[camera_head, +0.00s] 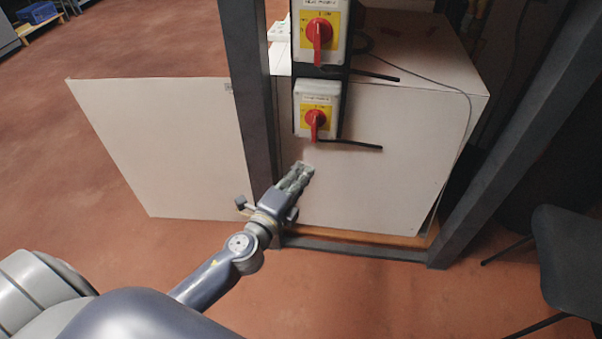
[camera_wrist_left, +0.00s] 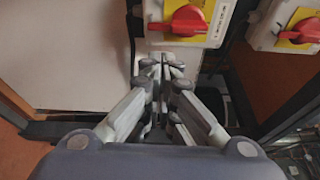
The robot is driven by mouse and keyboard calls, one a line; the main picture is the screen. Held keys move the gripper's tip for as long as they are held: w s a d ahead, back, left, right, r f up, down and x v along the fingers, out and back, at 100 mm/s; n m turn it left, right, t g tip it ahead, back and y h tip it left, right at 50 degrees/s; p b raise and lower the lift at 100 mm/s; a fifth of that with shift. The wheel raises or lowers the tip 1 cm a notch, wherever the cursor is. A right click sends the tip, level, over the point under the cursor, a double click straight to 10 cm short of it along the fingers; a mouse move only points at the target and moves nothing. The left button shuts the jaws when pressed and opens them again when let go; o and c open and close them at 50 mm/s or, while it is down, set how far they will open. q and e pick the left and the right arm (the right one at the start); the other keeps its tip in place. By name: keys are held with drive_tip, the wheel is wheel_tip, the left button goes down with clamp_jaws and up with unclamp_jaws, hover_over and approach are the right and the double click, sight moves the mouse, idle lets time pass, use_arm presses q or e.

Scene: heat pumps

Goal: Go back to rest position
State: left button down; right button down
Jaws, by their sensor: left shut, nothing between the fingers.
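My left gripper (camera_head: 302,168) is shut and empty. In the head view it is just below the lower switch box (camera_head: 316,108), a white box with a yellow plate and a red rotary knob (camera_head: 315,120). The knob points downward and the gripper appears apart from it. In the left wrist view the gripper (camera_wrist_left: 161,66) has its fingertips together below a red knob (camera_wrist_left: 188,20). An upper switch box (camera_head: 319,32) of the same kind has a red knob (camera_head: 319,31), also pointing down. My right gripper is not in either view.
Dark metal posts (camera_head: 247,90) frame a white cabinet (camera_head: 380,160) on a wooden base. A white panel (camera_head: 165,140) stands at the left. A dark chair (camera_head: 570,255) is at the right. Red-brown floor (camera_head: 120,45) is open at the left.

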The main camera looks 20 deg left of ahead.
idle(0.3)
